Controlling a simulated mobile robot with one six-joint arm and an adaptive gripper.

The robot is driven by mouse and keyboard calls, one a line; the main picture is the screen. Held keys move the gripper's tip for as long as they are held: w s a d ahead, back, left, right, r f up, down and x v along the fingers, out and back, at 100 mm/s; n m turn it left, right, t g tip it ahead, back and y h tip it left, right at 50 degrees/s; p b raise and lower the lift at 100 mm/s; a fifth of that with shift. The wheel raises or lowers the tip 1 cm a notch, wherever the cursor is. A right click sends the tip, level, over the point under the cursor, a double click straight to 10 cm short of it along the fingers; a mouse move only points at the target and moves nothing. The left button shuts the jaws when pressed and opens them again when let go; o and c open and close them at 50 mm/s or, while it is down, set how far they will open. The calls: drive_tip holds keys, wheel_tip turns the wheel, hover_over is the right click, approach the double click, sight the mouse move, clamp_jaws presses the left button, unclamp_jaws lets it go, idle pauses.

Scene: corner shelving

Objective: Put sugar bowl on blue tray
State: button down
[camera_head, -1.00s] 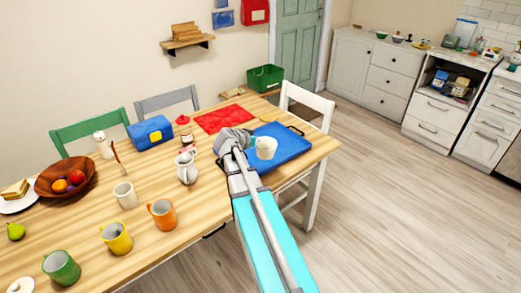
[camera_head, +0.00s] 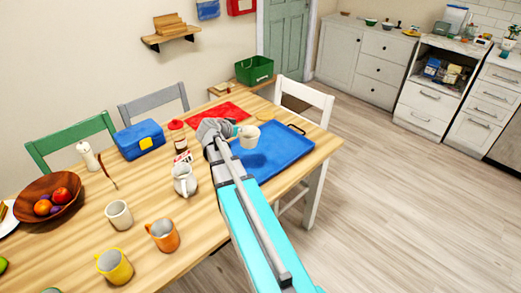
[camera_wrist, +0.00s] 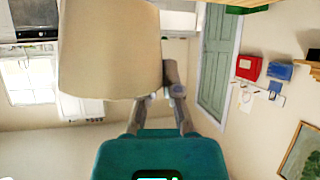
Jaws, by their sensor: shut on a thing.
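My gripper (camera_head: 236,131) is shut on a cream, cup-shaped vessel, which I take to be the sugar bowl (camera_head: 249,137). The bowl looks upright in the head view. In the wrist view, the bowl (camera_wrist: 110,50) fills the upper left, close to the fingers (camera_wrist: 160,92). The blue tray (camera_head: 290,151) lies on the table's right end. The bowl appears above the tray's left part, with a dark shadow on the tray below it. My gripper and arm hide the tray's left edge.
A white jug (camera_head: 184,181), a red-capped bottle (camera_head: 177,135) and a blue lunch box (camera_head: 140,140) stand left of the tray. A red cloth (camera_head: 218,112) lies behind it. Mugs, such as the orange mug (camera_head: 163,236), stand nearer. The tray's right part is clear.

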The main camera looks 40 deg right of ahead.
sight(256, 130)
drive_tip(key=shift+w, duration=0.35)
drive_tip(key=shift+n, duration=0.6)
drive_tip(key=s+d, duration=0.2)
drive_tip(key=s, duration=0.1)
drive_tip(key=s+d, duration=0.1)
drive_tip(key=s, duration=0.1)
drive_tip(key=shift+d, duration=0.15)
drive_tip(key=shift+w, duration=0.1)
drive_tip(key=w+d+f+b, duration=0.2)
drive_tip(key=w+f+b, duration=0.1)
drive_tip(key=w+d+f+b, duration=0.2)
drive_tip(key=w+f+b, duration=0.1)
drive_tip(key=w, duration=0.1)
drive_tip(key=w+d+f+b, duration=0.2)
drive_tip(key=w+f+b, duration=0.1)
drive_tip(key=w, duration=0.1)
drive_tip(key=shift+w+d, duration=0.15)
drive_tip(key=shift+d, duration=0.2)
